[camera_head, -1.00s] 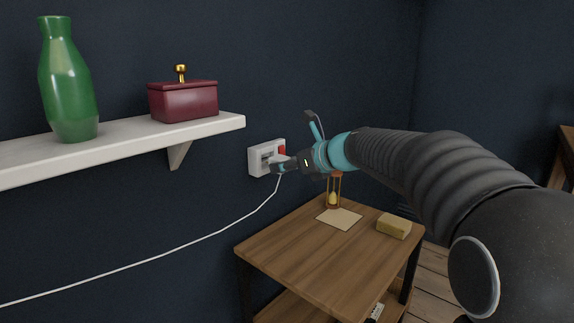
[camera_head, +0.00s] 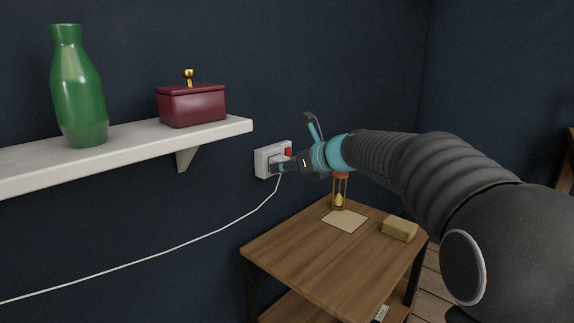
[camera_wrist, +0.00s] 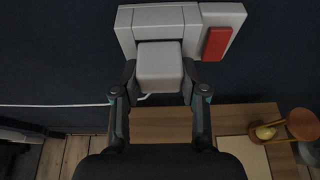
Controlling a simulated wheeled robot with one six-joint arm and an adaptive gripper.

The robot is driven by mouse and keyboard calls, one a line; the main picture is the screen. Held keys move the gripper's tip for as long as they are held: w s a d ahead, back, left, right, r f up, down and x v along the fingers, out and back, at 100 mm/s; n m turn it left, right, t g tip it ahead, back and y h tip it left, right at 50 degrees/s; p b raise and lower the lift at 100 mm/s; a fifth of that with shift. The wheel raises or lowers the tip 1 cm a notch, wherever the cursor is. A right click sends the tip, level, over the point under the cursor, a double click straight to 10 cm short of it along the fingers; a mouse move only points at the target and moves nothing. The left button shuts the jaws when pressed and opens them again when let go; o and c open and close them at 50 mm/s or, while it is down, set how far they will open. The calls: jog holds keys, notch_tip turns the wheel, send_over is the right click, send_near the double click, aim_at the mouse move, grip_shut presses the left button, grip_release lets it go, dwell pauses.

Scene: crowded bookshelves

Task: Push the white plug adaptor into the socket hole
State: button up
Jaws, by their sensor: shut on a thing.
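The white plug adaptor (camera_wrist: 159,68) is between the two fingers of my gripper (camera_wrist: 160,88) in the wrist view, and the gripper is shut on it. The white wall socket (camera_wrist: 158,16) with a red switch (camera_wrist: 216,43) is straight ahead of the adaptor. The adaptor overlaps the socket's lower front edge in that view, and it hides the hole, so I cannot tell how far it is in. In the head view my gripper (camera_head: 283,167) is at the front of the socket (camera_head: 263,162). A white cord (camera_head: 200,239) hangs from the adaptor and runs to the lower left.
A white shelf (camera_head: 120,147) with a green bottle (camera_head: 80,95) and a dark red box (camera_head: 191,105) is left of the socket. A wooden side table (camera_head: 310,255) below holds an hourglass (camera_head: 339,198), a paper sheet (camera_head: 345,220) and a yellow block (camera_head: 399,229).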

jog(key=shift+w+a, duration=0.3)
jog(key=shift+a, duration=0.05)
jog(key=o, duration=1.2)
jog(key=v, duration=1.2)
